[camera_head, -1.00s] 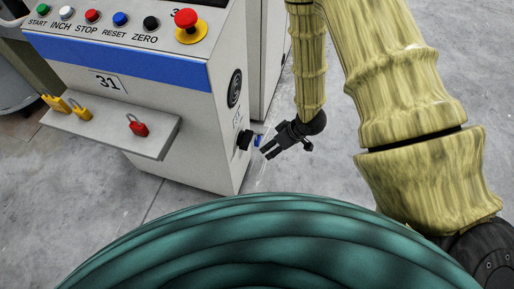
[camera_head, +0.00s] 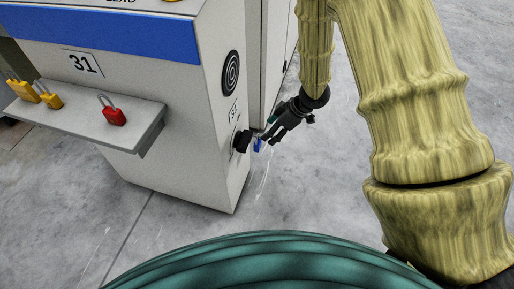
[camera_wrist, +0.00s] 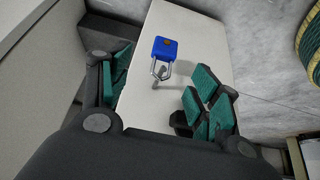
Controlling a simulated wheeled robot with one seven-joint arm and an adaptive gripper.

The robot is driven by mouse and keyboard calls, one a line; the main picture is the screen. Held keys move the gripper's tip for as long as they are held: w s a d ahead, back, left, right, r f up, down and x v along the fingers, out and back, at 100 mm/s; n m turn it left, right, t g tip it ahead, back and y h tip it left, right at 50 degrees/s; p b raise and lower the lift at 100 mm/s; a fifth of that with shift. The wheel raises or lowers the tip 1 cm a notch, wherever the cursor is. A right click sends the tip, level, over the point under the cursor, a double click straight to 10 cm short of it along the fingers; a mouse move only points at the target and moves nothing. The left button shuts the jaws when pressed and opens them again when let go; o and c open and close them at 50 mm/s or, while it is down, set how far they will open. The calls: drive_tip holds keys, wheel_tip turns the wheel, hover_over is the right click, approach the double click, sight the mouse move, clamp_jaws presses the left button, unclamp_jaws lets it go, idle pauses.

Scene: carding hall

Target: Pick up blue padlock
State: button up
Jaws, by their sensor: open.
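The blue padlock (camera_head: 257,145) hangs at the side of the grey machine cabinet, close to a black knob (camera_head: 242,141). In the wrist view the blue padlock (camera_wrist: 164,49) shows its body, with its metal shackle toward my gripper. My gripper (camera_head: 275,134) is just right of the padlock in the head view. In the wrist view my gripper (camera_wrist: 160,100) is open, its green-padded fingers apart, one on each side below the padlock. The padlock lies ahead of the fingers, and I see no contact. What its shackle hangs on is not clear.
A grey shelf (camera_head: 140,128) on the cabinet's front (camera_head: 190,165) holds a red padlock (camera_head: 113,115) and yellow padlocks (camera_head: 48,96). A second grey cabinet (camera_head: 272,60) stands behind. The concrete floor (camera_head: 180,235) is clear to the front and right.

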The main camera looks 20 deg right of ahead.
sight(259, 142)
drive_tip(key=b+x, duration=0.2)
drive_tip(key=x, duration=0.3)
drive_tip(key=shift+f, duration=0.1)
drive_tip(key=shift+s+a+b+x, duration=0.15)
drive_tip(key=shift+b+x, duration=0.9)
drive_tip(key=shift+x, duration=0.25)
drive_tip(key=shift+s+a+b+x, duration=0.1)
drive_tip(key=shift+b+x, duration=0.9)
drive_tip(key=shift+x, duration=0.35)
drive_tip(key=c, duration=1.1)
